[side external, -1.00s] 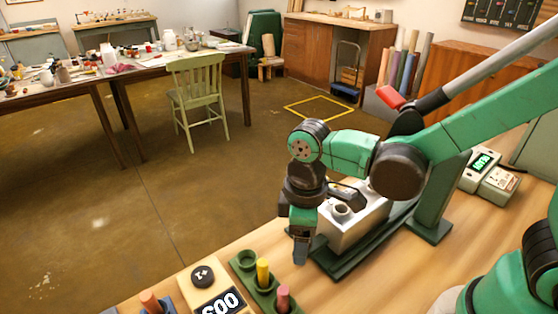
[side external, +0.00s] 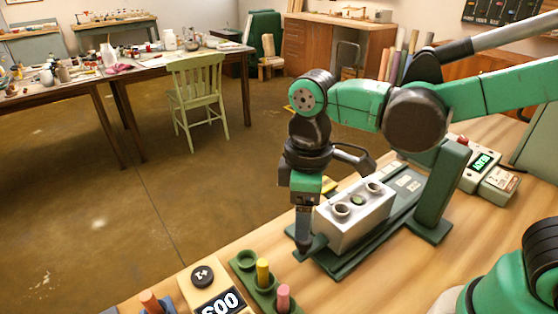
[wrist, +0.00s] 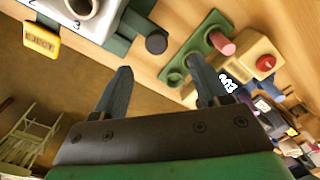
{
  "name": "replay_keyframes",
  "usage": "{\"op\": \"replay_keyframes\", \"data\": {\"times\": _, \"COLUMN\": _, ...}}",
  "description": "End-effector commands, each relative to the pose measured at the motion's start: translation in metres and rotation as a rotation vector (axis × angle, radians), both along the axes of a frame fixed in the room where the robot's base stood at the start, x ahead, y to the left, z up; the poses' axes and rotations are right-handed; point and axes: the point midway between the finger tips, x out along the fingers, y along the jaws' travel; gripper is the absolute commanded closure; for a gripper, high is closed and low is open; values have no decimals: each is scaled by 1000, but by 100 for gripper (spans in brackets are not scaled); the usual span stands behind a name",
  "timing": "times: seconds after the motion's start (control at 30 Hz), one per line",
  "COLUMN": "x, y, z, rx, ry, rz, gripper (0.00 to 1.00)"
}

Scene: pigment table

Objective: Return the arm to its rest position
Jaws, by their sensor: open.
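My gripper (side external: 303,240) points down near the front left end of a white block with round openings (side external: 352,222). In the wrist view its two dark fingers (wrist: 160,82) stand apart with nothing between them. The white block sits on a green base (side external: 345,262); I cannot tell in the side view whether the fingertips touch that base. In the wrist view, part of the white block (wrist: 80,14) shows at the top left.
A green post (side external: 440,195) rises to the right. A yellow EJECT tab (wrist: 40,38) and a display box (side external: 483,165) are nearby.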

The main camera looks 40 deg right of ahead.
Motion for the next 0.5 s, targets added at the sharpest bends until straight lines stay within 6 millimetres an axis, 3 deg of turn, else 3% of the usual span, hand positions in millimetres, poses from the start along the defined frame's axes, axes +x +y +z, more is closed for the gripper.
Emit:
{"op": "replay_keyframes", "data": {"times": 0.17, "x": 1, "y": -12, "z": 4, "rx": 21, "ry": -55, "rz": -79, "gripper": 33}}
{"op": "replay_keyframes", "data": {"times": 0.5, "x": 2, "y": -82, "z": 20, "rx": 181, "ry": -447, "rz": -601, "gripper": 33}}
